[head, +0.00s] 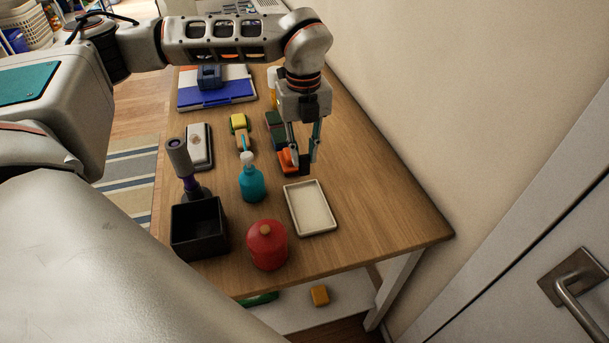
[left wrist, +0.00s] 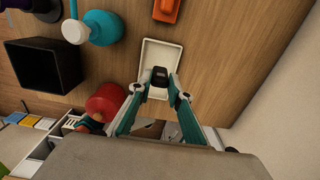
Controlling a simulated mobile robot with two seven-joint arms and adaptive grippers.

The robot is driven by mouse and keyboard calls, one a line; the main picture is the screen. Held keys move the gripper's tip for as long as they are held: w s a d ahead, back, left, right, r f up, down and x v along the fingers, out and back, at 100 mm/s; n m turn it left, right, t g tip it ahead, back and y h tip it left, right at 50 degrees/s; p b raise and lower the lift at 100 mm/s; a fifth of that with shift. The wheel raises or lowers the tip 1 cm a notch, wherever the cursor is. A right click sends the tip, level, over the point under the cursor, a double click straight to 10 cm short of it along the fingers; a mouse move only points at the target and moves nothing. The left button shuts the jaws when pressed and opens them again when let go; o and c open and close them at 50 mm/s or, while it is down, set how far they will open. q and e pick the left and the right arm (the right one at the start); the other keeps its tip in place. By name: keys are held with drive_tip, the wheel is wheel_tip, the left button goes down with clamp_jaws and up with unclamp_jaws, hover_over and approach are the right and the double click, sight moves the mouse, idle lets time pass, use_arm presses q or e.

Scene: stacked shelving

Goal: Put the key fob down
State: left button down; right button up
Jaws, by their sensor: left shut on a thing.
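My left gripper (head: 304,160) reaches down over the table from above. It is shut on a small black key fob (head: 305,169). In the left wrist view the key fob (left wrist: 158,78) sits between the two fingertips (left wrist: 161,88), in front of a shallow cream tray (left wrist: 149,55). In the head view the tray (head: 311,209) lies on the table just nearer than the gripper and looks empty. The fob appears held above the table; the exact height is hard to tell. My right gripper is not in view.
An orange object (head: 287,160) lies close behind the gripper. A teal bottle (head: 252,184), a red canister (head: 267,246) and a black open box (head: 199,229) stand left of the tray. The wall (head: 420,90) runs along the right. The tabletop (head: 375,225) right of the tray is clear.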

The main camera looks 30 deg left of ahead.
sight(304, 174)
use_arm(q)
wheel_tip(304, 174, down, 3)
drive_tip(key=shift+f, duration=0.2)
wheel_tip(304, 174, down, 4)
drive_tip(key=shift+r+p, duration=0.1)
drive_tip(key=shift+p, duration=0.2)
drive_tip(key=shift+f, duration=0.25)
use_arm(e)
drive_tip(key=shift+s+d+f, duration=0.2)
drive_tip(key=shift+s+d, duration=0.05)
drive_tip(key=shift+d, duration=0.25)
use_arm(q)
drive_tip(key=shift+f, duration=0.15)
drive_tip(key=c, duration=1.9)
unclamp_jaws()
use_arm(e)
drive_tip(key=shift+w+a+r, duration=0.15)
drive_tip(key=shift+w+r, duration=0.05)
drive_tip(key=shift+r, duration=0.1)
